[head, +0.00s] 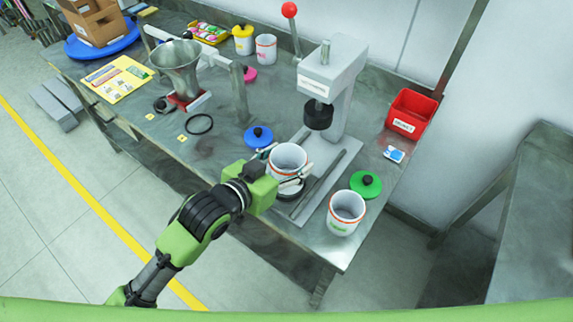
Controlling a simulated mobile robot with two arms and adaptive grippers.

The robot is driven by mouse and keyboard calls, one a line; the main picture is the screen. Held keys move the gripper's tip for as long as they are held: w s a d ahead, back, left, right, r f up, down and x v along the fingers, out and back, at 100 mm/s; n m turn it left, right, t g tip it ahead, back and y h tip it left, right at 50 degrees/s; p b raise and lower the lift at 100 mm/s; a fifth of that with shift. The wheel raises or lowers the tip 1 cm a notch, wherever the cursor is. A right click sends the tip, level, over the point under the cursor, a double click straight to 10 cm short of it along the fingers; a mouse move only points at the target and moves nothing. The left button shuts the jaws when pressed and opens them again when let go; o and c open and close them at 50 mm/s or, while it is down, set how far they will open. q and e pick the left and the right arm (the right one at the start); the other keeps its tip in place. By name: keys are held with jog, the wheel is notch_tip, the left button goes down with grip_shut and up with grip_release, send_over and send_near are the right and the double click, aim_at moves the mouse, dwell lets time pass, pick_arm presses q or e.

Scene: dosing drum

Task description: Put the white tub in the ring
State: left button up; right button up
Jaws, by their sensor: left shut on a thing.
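A white tub (287,157) with an orange stripe is held by my left gripper (285,170). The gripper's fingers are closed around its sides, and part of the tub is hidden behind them. The tub looks upright and open-topped, in front of the press. I cannot tell whether it is clear of the surface below. A thin black ring (199,115) lies flat and empty on the table, left of the tub. Another white tub (345,214) with a green label stands at the front right edge. A third white tub (265,50) stands at the back. My right gripper is out of view.
A grey press (333,82) with a red-knobbed lever stands behind the held tub. Blue (258,137) and green (365,185) lids lie nearby. A metal funnel (176,70) on a stand is beyond the ring. A red bin (410,114) sits at the right.

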aim_at(291, 165)
pick_arm(q)
jog(key=w+f, duration=0.2)
jog(key=shift+w+a+f, duration=0.1)
jog(key=shift+w+f, duration=0.1)
jog(key=shift+f, duration=0.2)
notch_tip(291, 165, down, 2)
jog(key=shift+w+f+p, duration=0.1)
jog(key=shift+f+p, duration=0.05)
jog(key=shift+p, duration=0.4)
jog(key=shift+f, duration=0.45)
jog(key=shift+f, duration=0.25)
jog(key=o, duration=1)
jog(key=shift+r, duration=0.1)
